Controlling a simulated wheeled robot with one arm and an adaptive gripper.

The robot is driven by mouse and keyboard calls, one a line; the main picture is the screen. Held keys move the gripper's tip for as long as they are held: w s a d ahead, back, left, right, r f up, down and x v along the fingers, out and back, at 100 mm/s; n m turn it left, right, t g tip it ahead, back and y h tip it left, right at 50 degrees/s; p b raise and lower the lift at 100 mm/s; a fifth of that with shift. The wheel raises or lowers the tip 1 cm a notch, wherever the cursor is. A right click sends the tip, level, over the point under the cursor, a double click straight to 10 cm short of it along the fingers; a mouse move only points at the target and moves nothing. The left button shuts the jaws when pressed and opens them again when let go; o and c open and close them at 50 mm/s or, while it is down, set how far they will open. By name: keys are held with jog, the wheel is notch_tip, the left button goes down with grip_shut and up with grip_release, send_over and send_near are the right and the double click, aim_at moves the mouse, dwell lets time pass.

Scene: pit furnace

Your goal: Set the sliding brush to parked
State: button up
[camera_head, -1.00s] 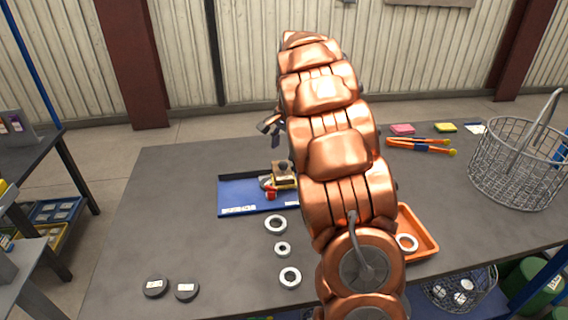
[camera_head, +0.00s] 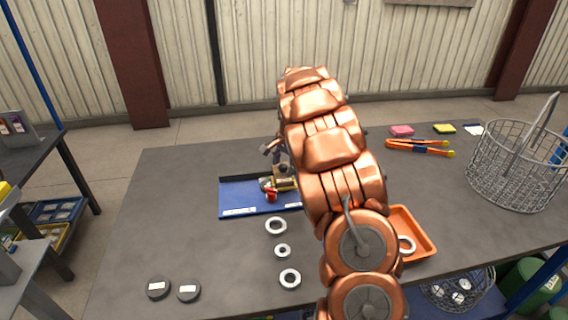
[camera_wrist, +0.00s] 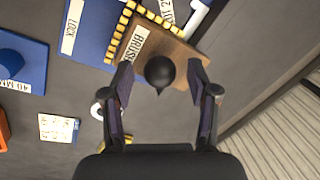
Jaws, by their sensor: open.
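The sliding brush (camera_wrist: 143,45) is a brown block with yellow bristles along its edges, a white label reading BRUSH and a round black knob (camera_wrist: 160,71). It sits on a blue board (camera_wrist: 88,38), whose label reads LOCK. In the head view, the brush (camera_head: 287,184) is on the blue board (camera_head: 240,198), partly hidden by my arm. My gripper (camera_wrist: 162,88) is open, with its fingers on either side of the knob in the wrist view. I cannot tell its height above the knob. In the head view, my gripper (camera_head: 274,148) shows just behind the brush.
Several pale rings, including one ring (camera_head: 276,226), and two dark discs (camera_head: 158,288) lie in front of the board. An orange tray (camera_head: 425,236) and wire basket (camera_head: 515,170) stand to the right. Orange tongs (camera_head: 418,145) lie at the back. The table's left side is clear.

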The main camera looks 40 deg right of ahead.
jog(key=shift+f, duration=0.1)
grip_shut()
dwell(0.5)
